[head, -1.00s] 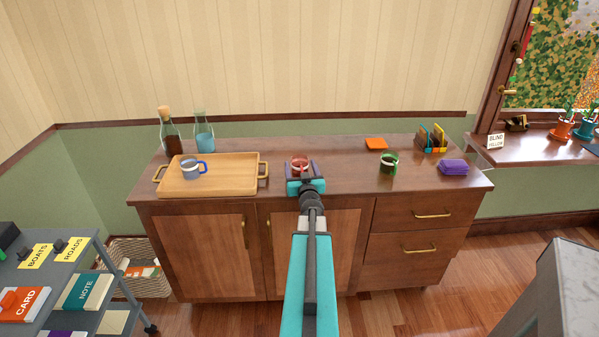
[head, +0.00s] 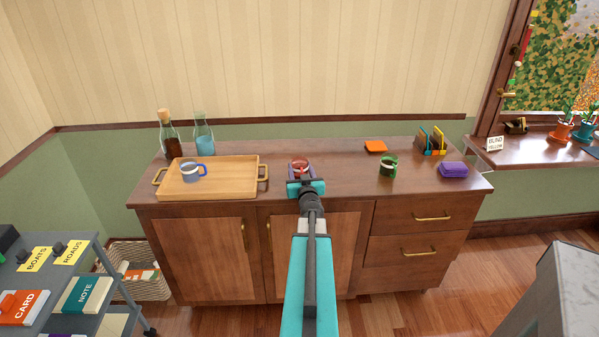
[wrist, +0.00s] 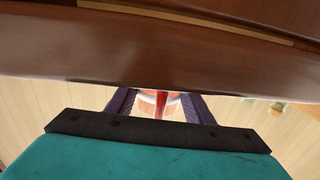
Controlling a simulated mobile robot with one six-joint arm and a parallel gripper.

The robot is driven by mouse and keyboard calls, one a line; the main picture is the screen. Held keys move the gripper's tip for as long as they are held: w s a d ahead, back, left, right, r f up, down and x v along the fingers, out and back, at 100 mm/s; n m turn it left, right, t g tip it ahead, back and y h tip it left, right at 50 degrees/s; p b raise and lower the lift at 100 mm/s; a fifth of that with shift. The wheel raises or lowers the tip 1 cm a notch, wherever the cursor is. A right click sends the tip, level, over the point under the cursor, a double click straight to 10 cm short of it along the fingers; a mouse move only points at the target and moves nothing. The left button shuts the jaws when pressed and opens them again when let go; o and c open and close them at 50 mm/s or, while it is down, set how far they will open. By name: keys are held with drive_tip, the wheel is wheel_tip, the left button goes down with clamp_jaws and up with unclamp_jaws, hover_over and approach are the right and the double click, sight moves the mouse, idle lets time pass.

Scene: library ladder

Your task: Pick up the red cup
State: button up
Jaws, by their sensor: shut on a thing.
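The red cup (head: 299,163) is at the front middle of the wooden cabinet top, right of the tray. My gripper (head: 301,174) reaches it from the front, with its dark purple fingers shut on the cup. In the wrist view, the red cup (wrist: 160,103) shows between the two fingers (wrist: 160,108), with a red upright strip facing the camera, likely its handle. The cabinet edge hides part of the cup there. I cannot tell whether its base touches the top.
A wooden tray (head: 222,190) with a blue-grey mug (head: 191,172) stands left. Two bottles (head: 186,135) are behind it. A green mug (head: 388,165), orange block (head: 375,146), card holder (head: 432,141) and purple item (head: 453,170) are right. The cabinet top between cup and green mug is clear.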

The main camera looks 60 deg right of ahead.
sight(299, 169)
wheel_tip(299, 169, up, 3)
drive_tip(key=shift+f, duration=0.1)
drive_tip(key=shift+s+a+r, duration=0.1)
drive_tip(key=shift+a+r, duration=0.1)
drive_tip(key=shift+r, duration=0.05)
drive_tip(key=v, duration=0.5)
drive_tip(key=shift+w+a+r, duration=0.15)
drive_tip(key=shift+w+a, duration=0.2)
drive_tip(key=shift+r+p, duration=0.2)
drive_tip(key=shift+p, duration=0.35)
drive_tip(key=shift+a+p, duration=0.15)
drive_tip(key=shift+p, duration=0.55)
drive_tip(key=p+v, duration=0.2)
drive_tip(key=p, duration=0.3)
drive_tip(key=shift+a+r+p, duration=0.15)
drive_tip(key=shift+a+p, duration=0.05)
drive_tip(key=shift+p, duration=0.2)
drive_tip(key=w+a+p+v, duration=0.1)
drive_tip(key=p+v, duration=0.6)
drive_tip(key=p, duration=0.6)
drive_tip(key=shift+a+r, duration=0.2)
drive_tip(key=shift+s, duration=0.15)
